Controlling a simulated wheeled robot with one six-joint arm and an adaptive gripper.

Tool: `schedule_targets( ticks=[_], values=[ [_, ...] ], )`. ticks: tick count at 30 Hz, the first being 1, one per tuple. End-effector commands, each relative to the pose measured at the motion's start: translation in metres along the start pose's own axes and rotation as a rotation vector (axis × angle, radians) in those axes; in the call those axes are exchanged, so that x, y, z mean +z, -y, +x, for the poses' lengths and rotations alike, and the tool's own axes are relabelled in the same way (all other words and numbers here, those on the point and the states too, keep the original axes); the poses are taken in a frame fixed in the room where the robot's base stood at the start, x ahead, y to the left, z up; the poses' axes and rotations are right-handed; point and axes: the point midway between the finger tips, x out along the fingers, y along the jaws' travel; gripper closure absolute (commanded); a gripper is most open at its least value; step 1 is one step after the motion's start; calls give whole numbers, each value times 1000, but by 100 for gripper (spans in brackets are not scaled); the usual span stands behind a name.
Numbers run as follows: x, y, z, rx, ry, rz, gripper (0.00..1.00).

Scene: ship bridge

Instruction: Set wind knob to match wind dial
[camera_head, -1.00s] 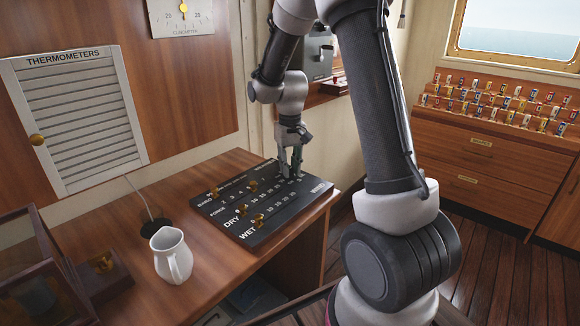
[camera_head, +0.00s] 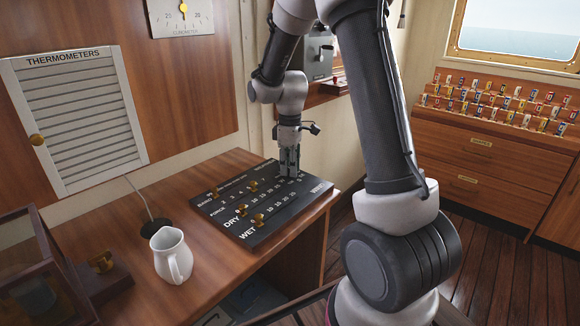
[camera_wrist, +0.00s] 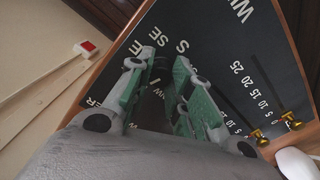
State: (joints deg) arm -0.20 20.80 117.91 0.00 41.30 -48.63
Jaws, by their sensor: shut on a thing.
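A black weather board (camera_head: 236,230) with white lettering and several brass knobs lies on the wooden desk. My gripper (camera_head: 289,172) points down over the board's far right part. In the wrist view, my gripper (camera_wrist: 163,118) has its green-padded fingers among compass letters such as SE, S and W, on the board (camera_wrist: 225,50). It is shut on the wind knob, which the fingers hide. Other brass knobs show in the wrist view, such as one by the number row (camera_wrist: 258,138). I cannot make out a wind dial in either view.
A white jug (camera_head: 171,254) stands on the desk left of the board. A glass-sided case (camera_head: 45,280) is at the front left. A louvred thermometer box (camera_head: 75,115) and a clinometer (camera_head: 182,16) are on the wall. A grey wall unit (camera_head: 320,55) is behind my arm.

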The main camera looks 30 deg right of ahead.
Motion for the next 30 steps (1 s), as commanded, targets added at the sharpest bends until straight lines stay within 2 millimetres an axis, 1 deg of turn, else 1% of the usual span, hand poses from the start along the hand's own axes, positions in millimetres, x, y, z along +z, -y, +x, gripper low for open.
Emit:
schedule_targets(
  ticks=[6, 12, 19, 30],
  values=[
    [-1, -1, -1, 3, -2, -161, 100],
    [-1, -1, -1, 4, -2, -265, 100],
    [-1, -1, -1, 4, -2, -325, 100],
    [-1, -1, -1, 4, -2, -339, 100]
  ],
)
